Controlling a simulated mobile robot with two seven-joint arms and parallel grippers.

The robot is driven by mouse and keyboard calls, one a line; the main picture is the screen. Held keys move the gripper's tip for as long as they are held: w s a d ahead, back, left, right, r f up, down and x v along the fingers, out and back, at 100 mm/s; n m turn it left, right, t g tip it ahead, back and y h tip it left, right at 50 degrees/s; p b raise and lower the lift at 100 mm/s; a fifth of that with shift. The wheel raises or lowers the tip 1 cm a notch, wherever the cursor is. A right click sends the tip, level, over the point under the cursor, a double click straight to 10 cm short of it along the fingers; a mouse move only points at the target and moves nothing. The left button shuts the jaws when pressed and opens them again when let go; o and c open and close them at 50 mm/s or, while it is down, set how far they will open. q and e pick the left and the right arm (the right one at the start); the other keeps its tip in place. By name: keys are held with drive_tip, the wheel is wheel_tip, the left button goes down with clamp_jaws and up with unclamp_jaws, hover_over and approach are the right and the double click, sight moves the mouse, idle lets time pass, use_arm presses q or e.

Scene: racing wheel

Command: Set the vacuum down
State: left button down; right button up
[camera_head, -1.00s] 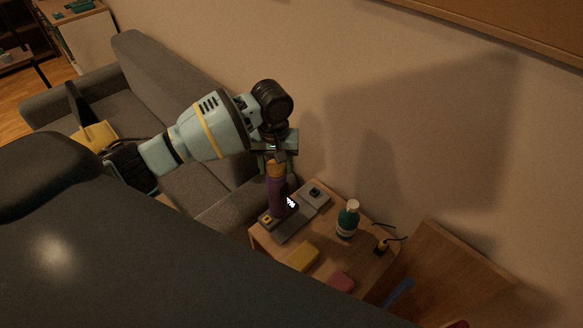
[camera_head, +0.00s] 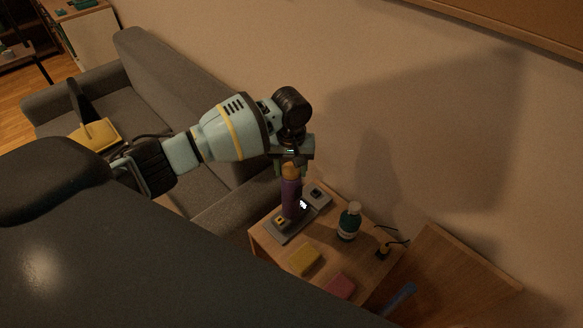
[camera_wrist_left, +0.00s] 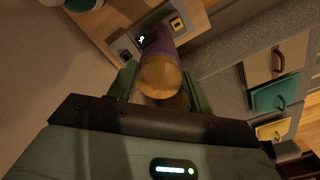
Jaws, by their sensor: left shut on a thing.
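The vacuum (camera_head: 290,197) is a purple upright cylinder with an orange top. My left gripper (camera_head: 291,168) is shut around its top, pointing down over the small wooden table. In the left wrist view the vacuum's round orange end (camera_wrist_left: 160,77) sits between the two green fingers (camera_wrist_left: 159,88). The vacuum's lower end overlaps a flat grey base (camera_head: 286,232) on the table; I cannot tell whether it touches it. The base has a yellow square at its near end and a dark knob at its far end. My right gripper is not in view.
The wooden table (camera_head: 262,241) also holds a green bottle with a pale cap (camera_head: 349,222), a yellow block (camera_head: 305,259), a pink block (camera_head: 340,286) and a small cabled dark item (camera_head: 382,253). A grey sofa (camera_head: 165,78) stands left, the wall behind.

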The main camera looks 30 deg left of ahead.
use_arm(q)
drive_tip(key=shift+f, duration=0.2)
drive_tip(key=c, duration=0.6)
unclamp_jaws()
drive_tip(key=shift+f, duration=0.1)
wheel_tip(320, 180, up, 12)
drive_tip(key=shift+r+p, duration=0.15)
drive_tip(key=shift+p, duration=0.5)
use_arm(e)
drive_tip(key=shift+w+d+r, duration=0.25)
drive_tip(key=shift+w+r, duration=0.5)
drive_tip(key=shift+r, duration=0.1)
